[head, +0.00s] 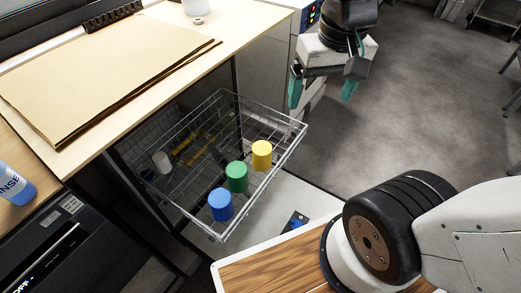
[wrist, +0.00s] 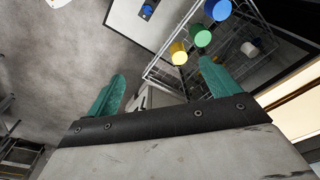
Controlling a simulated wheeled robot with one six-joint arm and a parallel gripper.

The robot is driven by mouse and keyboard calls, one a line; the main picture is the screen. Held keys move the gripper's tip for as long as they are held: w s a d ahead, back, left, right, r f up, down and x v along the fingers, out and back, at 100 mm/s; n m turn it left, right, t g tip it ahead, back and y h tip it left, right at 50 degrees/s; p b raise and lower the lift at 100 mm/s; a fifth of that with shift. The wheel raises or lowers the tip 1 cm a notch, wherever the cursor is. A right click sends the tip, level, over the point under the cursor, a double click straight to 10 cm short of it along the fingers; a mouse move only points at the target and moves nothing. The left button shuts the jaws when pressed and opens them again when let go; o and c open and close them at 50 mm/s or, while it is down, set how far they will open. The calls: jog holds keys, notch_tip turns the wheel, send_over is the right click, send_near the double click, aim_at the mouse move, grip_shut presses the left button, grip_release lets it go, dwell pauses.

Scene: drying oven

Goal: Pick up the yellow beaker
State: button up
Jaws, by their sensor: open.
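The yellow beaker (head: 262,155) stands in a wire basket (head: 290,150) pulled out from under the counter. It is the rightmost in a row with a green beaker (head: 237,177) and a blue beaker (head: 221,204). In the wrist view the yellow beaker (wrist: 178,53) shows beyond my fingers, with the green (wrist: 202,35) and blue (wrist: 217,9) ones beside it. My gripper (head: 323,88) is open and empty, above and to the right of the basket, apart from the beaker. Its two teal fingers also show in the wrist view (wrist: 162,88).
A white beaker (head: 162,162) stands deeper in the basket. The wooden counter (head: 215,22) with brown boards (head: 100,75) overhangs the basket's back. A blue-labelled bottle (head: 14,186) stands at the left. Open grey floor (head: 420,120) lies to the right.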

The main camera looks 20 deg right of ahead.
jog(key=w+a+f+m, duration=0.1)
jog(key=w+f+m, duration=0.2)
jog(key=w+f, duration=0.55)
jog(key=m+g, duration=0.1)
jog(key=m, duration=0.3)
send_over(262, 149)
notch_tip(262, 149, down, 15)
jog(key=f+m, duration=0.1)
jog(key=f, duration=0.2)
jog(key=w+f, duration=0.1)
jog(key=f, duration=0.3)
jog(key=f+m, duration=0.1)
jog(key=f, duration=0.2)
jog(key=shift+w+f+m, duration=0.15)
jog(key=shift+f+m, duration=0.05)
jog(key=shift+m, duration=0.1)
jog(key=f, duration=0.4)
jog(key=s+f, duration=0.1)
jog(key=f, duration=0.2)
jog(key=shift+d, duration=0.1)
jog(key=shift+w+f, duration=0.1)
jog(key=shift+f, duration=0.5)
jog(key=c, duration=1.1)
